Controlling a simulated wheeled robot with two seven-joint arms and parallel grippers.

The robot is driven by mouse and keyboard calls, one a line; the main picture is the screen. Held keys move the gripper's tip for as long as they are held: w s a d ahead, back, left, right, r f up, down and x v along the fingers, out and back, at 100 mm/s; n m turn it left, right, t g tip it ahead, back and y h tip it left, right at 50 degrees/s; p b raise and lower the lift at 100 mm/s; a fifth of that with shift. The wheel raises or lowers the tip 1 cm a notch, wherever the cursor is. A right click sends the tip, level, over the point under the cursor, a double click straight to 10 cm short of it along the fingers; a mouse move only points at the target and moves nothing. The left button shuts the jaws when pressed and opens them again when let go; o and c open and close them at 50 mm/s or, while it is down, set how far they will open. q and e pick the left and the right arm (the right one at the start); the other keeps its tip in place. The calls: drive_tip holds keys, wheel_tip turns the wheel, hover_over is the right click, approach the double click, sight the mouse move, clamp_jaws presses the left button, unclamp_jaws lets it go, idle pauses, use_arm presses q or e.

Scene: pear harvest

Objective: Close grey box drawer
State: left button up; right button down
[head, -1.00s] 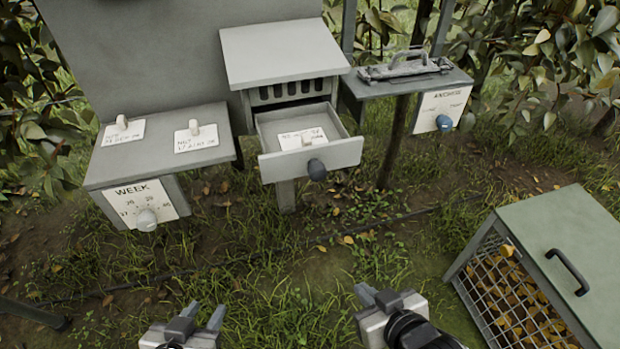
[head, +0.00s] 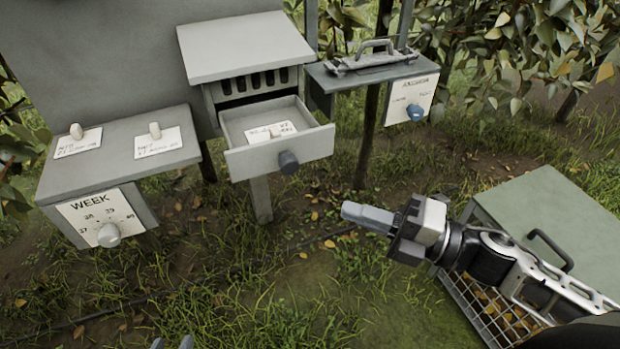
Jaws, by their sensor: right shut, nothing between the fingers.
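The grey box (head: 245,50) stands on a post at the upper middle, with a sloped lid and a slotted front. Its drawer (head: 300,147) is pulled out toward me, with a dark round knob (head: 288,162) on the front panel. A white label and a small pale piece lie inside the drawer. My right gripper (head: 346,212) is shut and empty, pointing left, below and to the right of the knob and apart from it.
A grey stand with a WEEK dial (head: 109,235) is at the left. A dark shelf (head: 370,75) with a metal tool and an ANCHOR dial (head: 415,112) is at the right. A green crate (head: 560,215) lies behind my right arm. Grass below the drawer is clear.

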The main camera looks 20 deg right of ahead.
drive_tip(key=w+a, duration=0.1)
drive_tip(key=w, duration=0.1)
drive_tip(key=w+a+p, duration=0.1)
drive_tip(key=w+a, duration=0.1)
drive_tip(key=w, duration=0.1)
drive_tip(key=w+a+r, duration=0.1)
drive_tip(key=w, duration=0.2)
drive_tip(key=shift+a+p, duration=0.3)
drive_tip(key=shift+a, duration=0.1)
drive_tip(key=shift+w, duration=0.1)
